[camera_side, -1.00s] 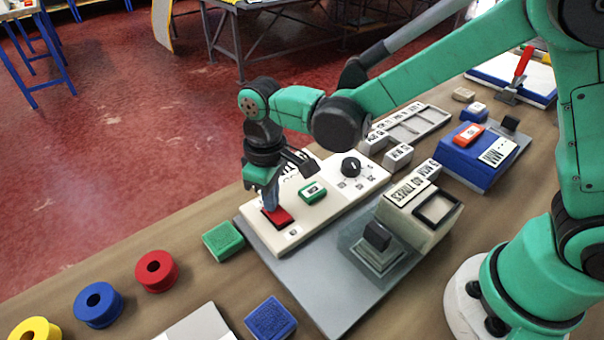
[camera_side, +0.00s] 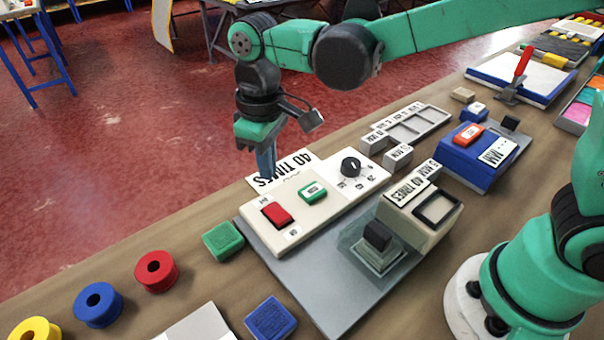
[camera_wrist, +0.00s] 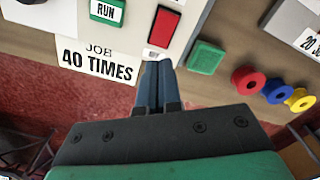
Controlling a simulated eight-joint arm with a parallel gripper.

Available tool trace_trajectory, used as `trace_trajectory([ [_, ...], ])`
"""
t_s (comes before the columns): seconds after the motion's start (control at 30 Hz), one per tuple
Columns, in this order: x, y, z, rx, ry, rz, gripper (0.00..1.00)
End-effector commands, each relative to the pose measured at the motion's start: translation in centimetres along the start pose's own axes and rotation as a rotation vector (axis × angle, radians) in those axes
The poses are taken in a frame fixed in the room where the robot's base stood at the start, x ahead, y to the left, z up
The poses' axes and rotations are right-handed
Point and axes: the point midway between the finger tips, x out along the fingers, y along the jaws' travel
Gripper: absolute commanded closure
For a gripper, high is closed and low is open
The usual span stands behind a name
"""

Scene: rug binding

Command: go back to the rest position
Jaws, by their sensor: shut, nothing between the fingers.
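My gripper (camera_side: 267,172) is shut and empty. In the side view it hangs above the back edge of the cream control panel (camera_side: 345,199), apart from it. The panel carries a red rocker switch (camera_side: 277,215), a green button (camera_side: 312,191) and a black knob (camera_side: 351,167). In the wrist view the closed fingertips (camera_wrist: 157,70) point toward the red switch (camera_wrist: 163,27), with a "JOB 40 TIMES" card (camera_wrist: 98,62) at their left. The card also shows behind the panel in the side view (camera_side: 290,168).
A grey machine with a black block (camera_side: 377,236) stands in front of the panel. A green block (camera_side: 223,240), a blue block (camera_side: 270,318) and red (camera_side: 157,271), blue (camera_side: 98,304) and yellow spools (camera_side: 36,331) lie to the left. A blue box (camera_side: 482,165) stands to the right.

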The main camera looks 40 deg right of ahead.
Motion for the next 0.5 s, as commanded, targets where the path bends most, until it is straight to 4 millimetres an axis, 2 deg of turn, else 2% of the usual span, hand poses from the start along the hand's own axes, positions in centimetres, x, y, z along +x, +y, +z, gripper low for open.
trace_trajectory([
  [0.33,-0.2,0.1,0.1,0.004,0.004,0.001,1.00],
  [0.5,-1.5,1.8,1.6,0.071,0.079,0.011,1.00],
])
